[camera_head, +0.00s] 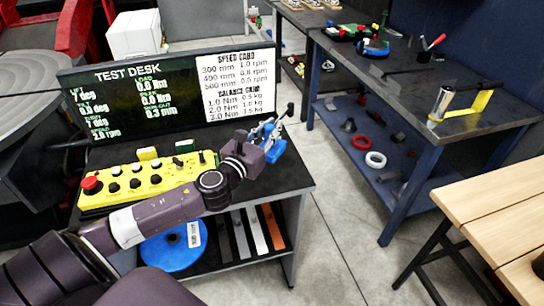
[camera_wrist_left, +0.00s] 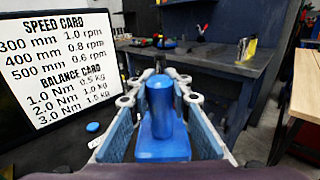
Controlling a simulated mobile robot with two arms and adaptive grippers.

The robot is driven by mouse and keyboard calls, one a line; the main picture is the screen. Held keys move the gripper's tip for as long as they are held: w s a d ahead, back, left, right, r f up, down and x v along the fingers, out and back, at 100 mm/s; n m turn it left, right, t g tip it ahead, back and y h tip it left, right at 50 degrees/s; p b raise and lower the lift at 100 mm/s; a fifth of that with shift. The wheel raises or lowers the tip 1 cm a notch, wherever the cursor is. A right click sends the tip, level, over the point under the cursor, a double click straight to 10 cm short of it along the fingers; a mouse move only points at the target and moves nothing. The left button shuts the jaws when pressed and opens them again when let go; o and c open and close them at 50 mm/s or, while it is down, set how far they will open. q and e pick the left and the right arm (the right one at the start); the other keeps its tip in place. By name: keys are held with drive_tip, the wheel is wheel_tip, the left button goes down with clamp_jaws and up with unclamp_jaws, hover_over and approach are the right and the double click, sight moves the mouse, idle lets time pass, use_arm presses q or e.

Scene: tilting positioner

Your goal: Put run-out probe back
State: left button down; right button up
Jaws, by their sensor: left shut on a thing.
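The run-out probe is a blue piece with an upright cylinder on a flat blue base. In the left wrist view the probe (camera_wrist_left: 160,112) stands between the two fingers of my left gripper (camera_wrist_left: 158,84), which is shut on it. In the head view my left gripper (camera_head: 268,133) is over the right end of the test desk, with the blue of the probe (camera_head: 275,151) showing at its fingers. A thin dark stem rises beside it. I cannot tell whether the base touches the desk. My right gripper is not in view.
A yellow control box (camera_head: 150,183) with a red button sits on the test desk, before a dark display panel (camera_head: 130,98) and a white speed card (camera_head: 235,85). A blue workbench (camera_head: 400,85) with tools stands right, and a wooden table (camera_head: 490,205) front right. Bare floor lies between.

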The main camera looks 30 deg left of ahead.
sight(272, 153)
use_arm(q)
wheel_tip(272, 153, down, 4)
drive_tip(key=shift+f+b, duration=0.25)
drive_tip(key=shift+b, duration=0.25)
drive_tip(key=shift+f+b, duration=0.85)
drive_tip(key=shift+f, duration=1.55)
drive_tip(key=c, duration=1.9)
unclamp_jaws()
drive_tip(key=shift+o, duration=0.7)
